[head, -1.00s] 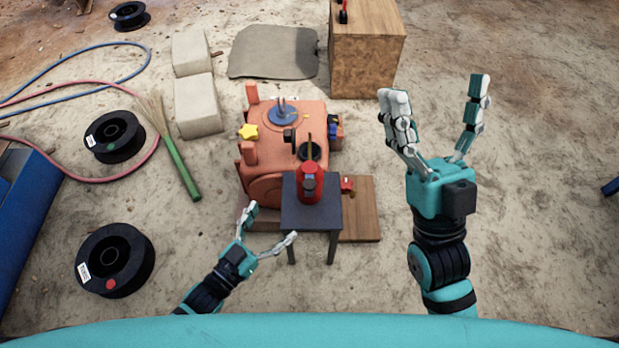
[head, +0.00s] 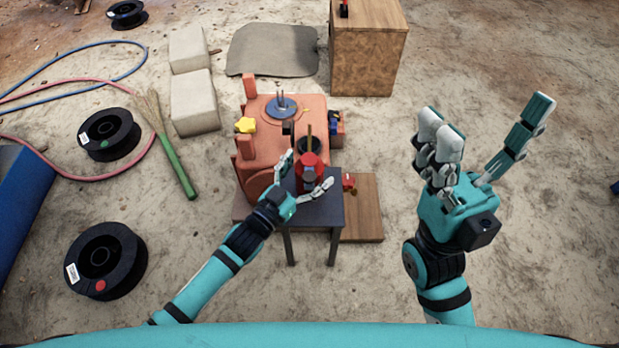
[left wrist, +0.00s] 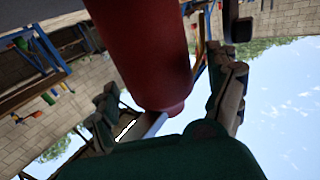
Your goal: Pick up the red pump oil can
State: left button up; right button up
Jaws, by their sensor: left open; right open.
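The red pump oil can (head: 311,164) stands upright on a small dark stool (head: 318,212) in front of the orange jaw crusher. My left gripper (head: 308,172) is open at the can, with one finger on its left and another at its front right. In the left wrist view the red can (left wrist: 150,50) fills the upper middle, between the open fingers of the left gripper (left wrist: 170,105). I cannot tell whether the fingers touch it. My right gripper (head: 492,135) is open and empty, raised at the right, well apart from the can.
The orange crusher (head: 262,140) stands just behind the stool, with a yellow star knob (head: 245,125) on its left. A wooden board (head: 361,205) lies right of the stool. A wooden cabinet (head: 365,62) stands behind. Black spools (head: 107,262) and a broom (head: 172,155) lie left.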

pick_arm(q)
jog(key=shift+w+d, duration=0.4)
jog(key=shift+w, duration=0.1)
jog(key=c, duration=1.5)
